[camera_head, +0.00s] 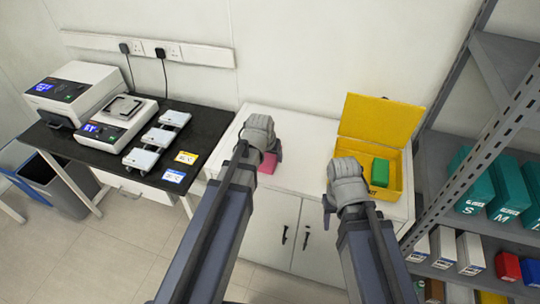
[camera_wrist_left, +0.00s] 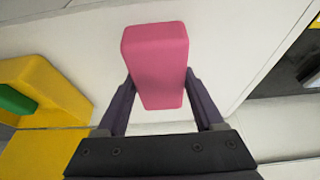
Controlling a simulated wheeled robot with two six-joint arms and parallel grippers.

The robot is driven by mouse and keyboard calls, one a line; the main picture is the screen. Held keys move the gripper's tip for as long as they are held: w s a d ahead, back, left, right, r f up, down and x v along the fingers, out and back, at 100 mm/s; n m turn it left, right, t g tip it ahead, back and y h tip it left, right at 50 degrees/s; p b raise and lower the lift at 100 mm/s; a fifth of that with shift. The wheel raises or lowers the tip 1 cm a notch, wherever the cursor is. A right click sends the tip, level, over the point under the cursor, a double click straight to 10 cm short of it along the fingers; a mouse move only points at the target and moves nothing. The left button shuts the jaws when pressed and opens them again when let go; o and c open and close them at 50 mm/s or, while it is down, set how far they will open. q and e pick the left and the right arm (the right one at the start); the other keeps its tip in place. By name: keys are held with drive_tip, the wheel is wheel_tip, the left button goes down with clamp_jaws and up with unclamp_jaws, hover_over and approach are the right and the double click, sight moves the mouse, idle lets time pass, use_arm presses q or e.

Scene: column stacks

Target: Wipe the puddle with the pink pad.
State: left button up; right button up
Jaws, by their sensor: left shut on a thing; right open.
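The pink pad (camera_head: 268,162) shows at the white cabinet top, partly hidden behind my left gripper (camera_head: 260,138). In the left wrist view the pink pad (camera_wrist_left: 155,62) sits between the two dark fingers of the left gripper (camera_wrist_left: 160,88), which is shut on it. Whether the pad touches the surface I cannot tell. My right gripper (camera_head: 347,184) is over the right part of the cabinet, in front of the yellow box; it is open, its fingers largely hidden. I cannot make out a puddle in either view.
A yellow box (camera_head: 375,118) with its lid up holds a green block (camera_head: 380,172) on the right of the white cabinet top (camera_head: 308,140). A black bench (camera_head: 205,122) with lab devices stands to the left. A grey metal shelf (camera_head: 480,140) stands close on the right.

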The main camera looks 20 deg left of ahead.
use_arm(q)
wheel_tip(320, 180, up, 3)
drive_tip(key=p, duration=0.3)
drive_tip(key=shift+r, duration=0.1)
